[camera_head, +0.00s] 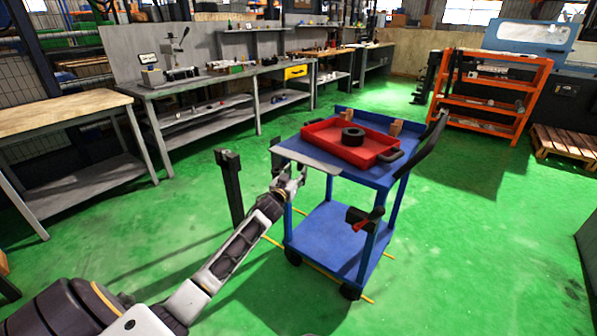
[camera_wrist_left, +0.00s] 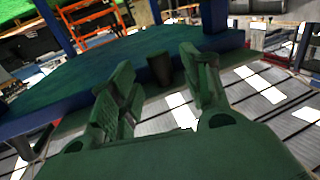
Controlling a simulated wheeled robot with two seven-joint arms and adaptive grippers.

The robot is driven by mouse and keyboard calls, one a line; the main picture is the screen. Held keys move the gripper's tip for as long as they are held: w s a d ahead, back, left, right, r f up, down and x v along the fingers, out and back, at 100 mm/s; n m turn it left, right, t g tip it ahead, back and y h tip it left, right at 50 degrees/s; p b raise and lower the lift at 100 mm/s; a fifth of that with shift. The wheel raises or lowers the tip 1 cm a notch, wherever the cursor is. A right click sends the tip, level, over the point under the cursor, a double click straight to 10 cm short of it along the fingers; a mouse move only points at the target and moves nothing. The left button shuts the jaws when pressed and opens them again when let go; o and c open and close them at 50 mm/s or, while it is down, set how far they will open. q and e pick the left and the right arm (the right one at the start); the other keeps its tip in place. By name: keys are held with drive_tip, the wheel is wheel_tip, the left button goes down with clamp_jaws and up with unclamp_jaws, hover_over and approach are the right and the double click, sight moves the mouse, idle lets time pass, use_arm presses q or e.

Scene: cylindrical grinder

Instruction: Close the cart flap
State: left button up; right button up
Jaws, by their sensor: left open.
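The blue cart (camera_head: 330,232) stands in the middle of the head view. A flat grey plate (camera_head: 308,157) sticks out along its near left top edge; it looks like the flap, lying roughly level. A dark panel (camera_head: 424,148) slants up at the cart's right end. My left gripper (camera_head: 291,180) is open just below and in front of the grey plate; I cannot tell whether they touch. In the left wrist view its two fingers (camera_wrist_left: 160,98) are spread apart, with a blue surface (camera_wrist_left: 50,88) of the cart beyond. My right gripper is out of view.
A red tray (camera_head: 325,143) with a black ring (camera_head: 353,136) sits on the cart top. A dark post (camera_head: 231,188) stands left of the cart. Workbenches (camera_head: 205,85) line the back left; an orange rack (camera_head: 492,101) is at the back right. Green floor is free on the right.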

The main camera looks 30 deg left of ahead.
sight(299, 168)
use_arm(q)
drive_tip(key=shift+w+a+b, duration=0.15)
drive_tip(key=shift+w+b, duration=0.05)
drive_tip(key=shift+w, duration=0.6)
drive_tip(key=shift+w+a+b, duration=0.15)
drive_tip(key=shift+w, duration=0.6)
drive_tip(key=c, duration=1)
